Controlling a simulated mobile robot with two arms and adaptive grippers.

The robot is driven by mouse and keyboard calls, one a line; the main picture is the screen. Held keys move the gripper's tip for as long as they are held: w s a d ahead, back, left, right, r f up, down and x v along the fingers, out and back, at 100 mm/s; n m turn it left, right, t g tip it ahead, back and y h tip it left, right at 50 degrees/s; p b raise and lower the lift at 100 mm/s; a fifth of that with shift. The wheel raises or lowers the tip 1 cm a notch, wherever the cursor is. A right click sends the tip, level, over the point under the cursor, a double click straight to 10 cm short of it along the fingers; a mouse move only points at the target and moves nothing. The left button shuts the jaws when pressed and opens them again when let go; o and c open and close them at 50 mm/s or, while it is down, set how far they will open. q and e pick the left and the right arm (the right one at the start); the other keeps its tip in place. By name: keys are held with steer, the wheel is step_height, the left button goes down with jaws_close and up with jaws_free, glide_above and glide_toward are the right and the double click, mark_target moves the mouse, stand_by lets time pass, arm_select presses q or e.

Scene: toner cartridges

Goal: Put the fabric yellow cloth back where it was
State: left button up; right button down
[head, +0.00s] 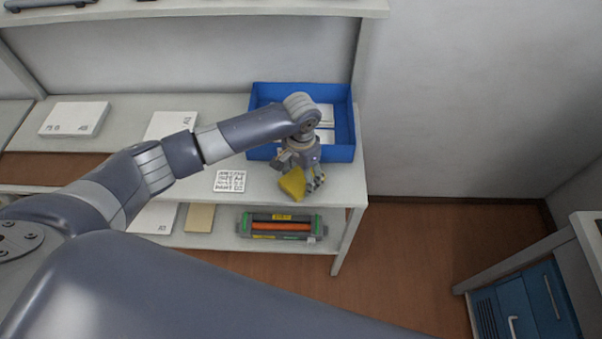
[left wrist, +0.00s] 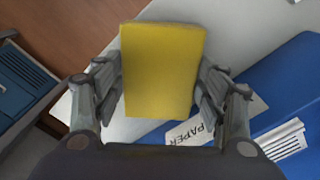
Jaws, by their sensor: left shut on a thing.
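The yellow cloth (head: 292,184) is in my left gripper (head: 303,183), over the front right part of the upper shelf board (head: 262,197) in the head view. In the left wrist view the cloth (left wrist: 161,72) looks like a flat yellow block between the two fingers of my left gripper (left wrist: 160,98), which are shut on it. Whether its lower side touches the shelf cannot be told. My right gripper is in neither view.
A blue bin (head: 340,152) with white packs stands just behind the gripper; a label reading PAPER (left wrist: 192,130) shows beside it. A white printed card (head: 230,181) lies to the left. A toner cartridge (head: 282,226) sits on the lower shelf. A blue-drawered cabinet (head: 530,305) stands at right.

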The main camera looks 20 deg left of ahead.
mark_target(301, 178)
arm_select(q)
steer(key=o, duration=0.9)
steer(key=shift+f, duration=0.1)
steer(key=shift+o, duration=0.2)
step_height(301, 178, up, 12)
steer(key=b, duration=0.1)
